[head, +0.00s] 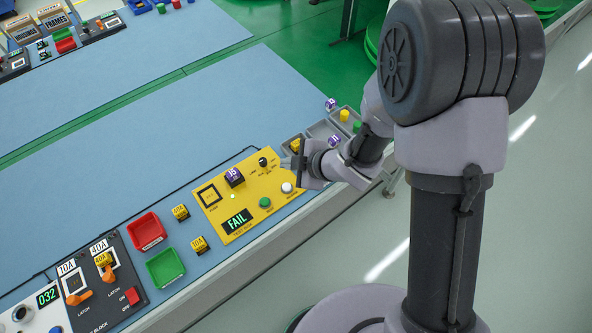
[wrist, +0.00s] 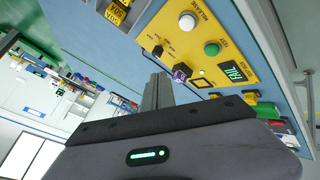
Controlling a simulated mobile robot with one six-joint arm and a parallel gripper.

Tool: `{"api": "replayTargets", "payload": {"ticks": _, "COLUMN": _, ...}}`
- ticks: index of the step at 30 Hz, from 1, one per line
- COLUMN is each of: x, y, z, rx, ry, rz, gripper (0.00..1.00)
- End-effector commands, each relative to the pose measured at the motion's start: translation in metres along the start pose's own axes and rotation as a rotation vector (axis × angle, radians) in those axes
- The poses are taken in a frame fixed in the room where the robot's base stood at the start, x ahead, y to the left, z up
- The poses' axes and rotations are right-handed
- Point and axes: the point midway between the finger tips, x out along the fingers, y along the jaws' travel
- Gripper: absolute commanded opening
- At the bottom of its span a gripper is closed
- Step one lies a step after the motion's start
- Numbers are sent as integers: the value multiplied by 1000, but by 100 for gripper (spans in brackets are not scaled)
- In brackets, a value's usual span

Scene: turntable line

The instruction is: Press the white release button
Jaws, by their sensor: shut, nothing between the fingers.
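The white release button (head: 287,188) sits near the right corner of the yellow test panel (head: 232,215). In the wrist view the white button (wrist: 187,23) is fully visible near the top, by the word RELEASE. The green test button (head: 265,203) is beside it. My gripper (head: 289,162) is shut and empty, close to the panel's right end and apart from the white button. In the wrist view its closed fingers (wrist: 158,80) point up the picture, below the white button. A purple block (head: 234,177) marked 15 sits on the panel.
The panel's display (head: 236,221) reads FAIL. A black selector knob (head: 263,162) stands near my fingers. A grey divided tray (head: 322,130) with small blocks lies behind my gripper. Red (head: 147,231) and green (head: 165,267) bins stand left of the panel.

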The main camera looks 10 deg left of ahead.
Motion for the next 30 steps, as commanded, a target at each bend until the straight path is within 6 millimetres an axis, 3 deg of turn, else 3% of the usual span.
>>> {"api": "replayTargets", "payload": {"ticks": 14, "x": 7, "y": -5, "z": 5, "rx": 1, "ry": -1, "rz": 1, "gripper": 0}}
{"api": "replayTargets", "payload": {"ticks": 30, "x": 59, "y": -43, "z": 44, "rx": 2, "ry": -2, "rz": 1, "gripper": 0}}
